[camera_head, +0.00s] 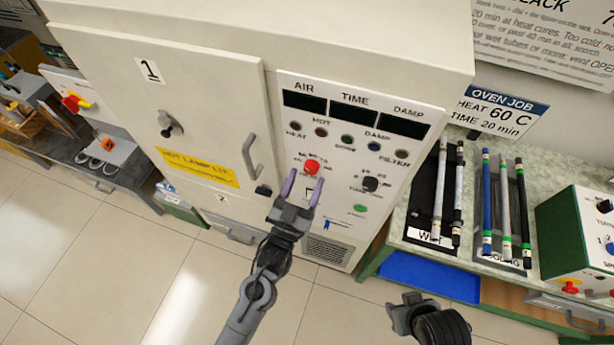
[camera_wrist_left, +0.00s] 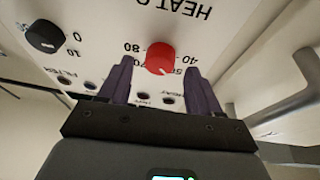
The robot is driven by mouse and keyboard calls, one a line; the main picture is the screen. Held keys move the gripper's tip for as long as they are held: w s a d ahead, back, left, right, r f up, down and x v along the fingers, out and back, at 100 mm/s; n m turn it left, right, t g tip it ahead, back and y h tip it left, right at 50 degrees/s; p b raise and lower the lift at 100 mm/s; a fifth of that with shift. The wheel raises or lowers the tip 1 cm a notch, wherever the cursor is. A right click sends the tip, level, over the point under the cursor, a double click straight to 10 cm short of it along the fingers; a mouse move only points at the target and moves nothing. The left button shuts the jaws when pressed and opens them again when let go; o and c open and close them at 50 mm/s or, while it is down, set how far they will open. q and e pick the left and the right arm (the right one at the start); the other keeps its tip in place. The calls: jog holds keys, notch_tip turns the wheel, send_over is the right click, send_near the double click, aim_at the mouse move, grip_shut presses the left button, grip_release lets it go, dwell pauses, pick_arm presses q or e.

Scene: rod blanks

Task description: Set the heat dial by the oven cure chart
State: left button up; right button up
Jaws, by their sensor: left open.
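The red heat dial (camera_head: 312,166) is on the oven's front panel, and it also shows in the left wrist view (camera_wrist_left: 160,57), where the lettering is upside down. Numbers ring it, with 40 and 80 readable; I cannot tell its exact setting. My left gripper (camera_head: 303,181) is open, its purple fingers apart just in front of the dial. In the left wrist view the dial shows between the fingertips (camera_wrist_left: 158,75); I cannot tell whether they touch it. The oven job card (camera_head: 497,113) reads HEAT 60 C, TIME 20 min. My right gripper (camera_head: 405,314) hangs low at right, its jaws unclear.
A black knob (camera_head: 370,184) sits right of the dial, with a green button (camera_head: 360,208) below. The oven door handle (camera_head: 255,158) sticks out at left. Trays of rods lie on the bench at right. A partly cut-off chart (camera_head: 545,40) hangs above.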

pick_arm(q)
jog(key=v, duration=0.9)
jog(key=shift+b, duration=0.45)
jog(key=shift+f, duration=0.15)
jog(key=s+a+f+n+g+y, duration=0.1)
jog(key=s+a+f+g+y, duration=0.25)
jog(key=a, duration=0.25)
jog(key=s+a+f+n+g+y, duration=0.1)
jog(key=s+a+f+g+y, duration=0.1)
jog(key=s+a+g, duration=0.3)
jog(key=s+a+f+g+y, duration=0.2)
jog(key=s+a+g+y, duration=0.1)
jog(key=s+a+g, duration=0.6)
jog(key=w+d+p+v, duration=0.1)
jog(key=p+v, duration=0.8)
jog(key=p, duration=0.1)
jog(key=w+p+v, duration=0.2)
jog(key=p+v, duration=0.8)
jog(key=shift+d+r+t, duration=0.4)
jog(key=shift+t, duration=0.05)
jog(key=shift+w+h, duration=0.1)
jog(key=shift+h, duration=0.15)
